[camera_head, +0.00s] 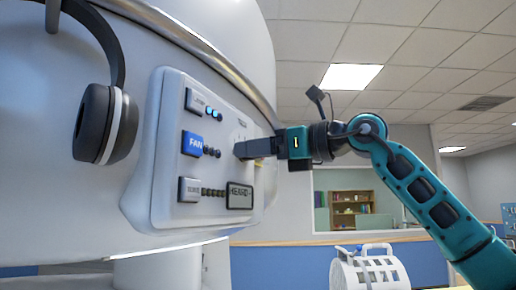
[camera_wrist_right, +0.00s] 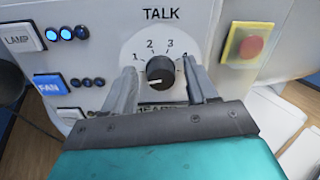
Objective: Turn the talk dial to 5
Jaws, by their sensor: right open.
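The talk dial (camera_wrist_right: 160,71) is a round black knob on a white disc under the word TALK in the right wrist view. Numbers 1, 2 and 3 show around it, with part of a 4 beside the right finger. No 5 can be read. A white mark shows low on the knob, toward its left. My right gripper (camera_head: 241,149) is open at the panel (camera_head: 160,210); its fingers stand on either side of the knob, apart from it as far as I can tell. In the head view the gripper hides the knob. My left gripper is out of view.
The panel also has a LAMP button (camera_wrist_right: 19,37), a blue FAN button (camera_wrist_right: 48,86), a HEARD plate (camera_head: 239,196) and a red button on yellow (camera_wrist_right: 250,46). Headphones (camera_head: 97,125) hang at the left. A white slotted container (camera_head: 345,275) stands low behind.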

